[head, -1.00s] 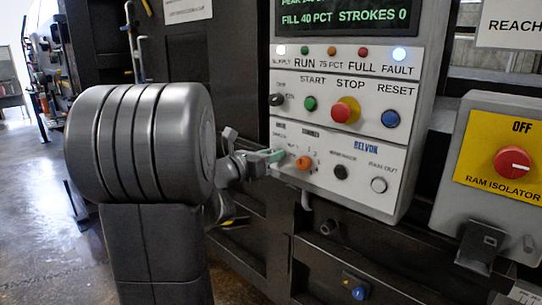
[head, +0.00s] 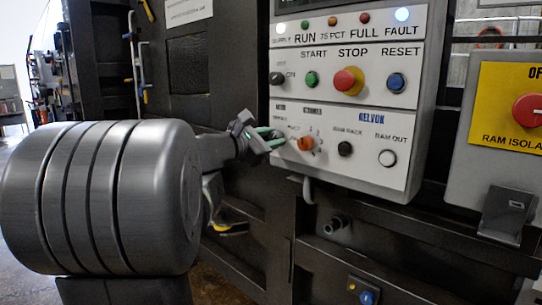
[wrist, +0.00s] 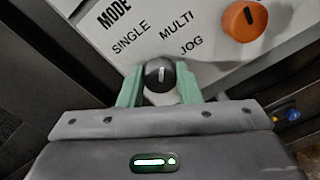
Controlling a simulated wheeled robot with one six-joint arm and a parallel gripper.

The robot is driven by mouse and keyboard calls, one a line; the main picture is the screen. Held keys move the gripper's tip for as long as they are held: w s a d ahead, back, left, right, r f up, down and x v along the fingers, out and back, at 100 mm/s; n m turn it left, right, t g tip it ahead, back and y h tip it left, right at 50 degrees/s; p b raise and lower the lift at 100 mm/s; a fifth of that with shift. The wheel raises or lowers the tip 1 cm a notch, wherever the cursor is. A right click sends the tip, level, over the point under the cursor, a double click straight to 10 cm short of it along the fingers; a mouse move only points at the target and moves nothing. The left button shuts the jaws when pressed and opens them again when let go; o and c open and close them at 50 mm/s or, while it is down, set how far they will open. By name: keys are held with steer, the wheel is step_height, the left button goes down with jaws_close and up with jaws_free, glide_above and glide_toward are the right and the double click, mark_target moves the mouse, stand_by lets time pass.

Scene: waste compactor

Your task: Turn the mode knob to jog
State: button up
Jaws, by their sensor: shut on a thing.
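The mode knob (wrist: 160,75) is small, black and round with a white pointer line, below the MODE label in the wrist view. Its line points nearly straight up in that view, towards the space between SINGLE (wrist: 131,39) and MULTI (wrist: 177,25); JOG (wrist: 191,44) is up and to the right. My gripper (wrist: 159,83) has its two green fingers closed on either side of the knob. In the head view my gripper (head: 273,140) is at the left of the lower control panel (head: 345,172) and hides the knob.
An orange selector knob (head: 305,143) sits just right of my gripper; it also shows in the wrist view (wrist: 245,20). A black button (head: 345,149) and a white button (head: 387,158) are farther right. Start, stop and reset buttons are above. A red isolator knob (head: 530,110) is at the far right.

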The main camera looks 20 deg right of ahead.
steer(key=m+b, duration=0.4)
steer(key=b, duration=0.1)
steer(key=m+b, duration=0.5)
steer(key=b, duration=0.1)
steer(key=shift+f+m, duration=0.2)
steer(key=shift+m, duration=0.1)
steer(key=shift+r, duration=0.1)
steer(key=o, duration=1)
steer(key=shift+c, duration=0.2)
steer(key=p+v, duration=0.1)
steer(key=v, duration=1.3)
steer(key=shift+s, duration=0.2)
steer(key=shift+d, duration=0.2)
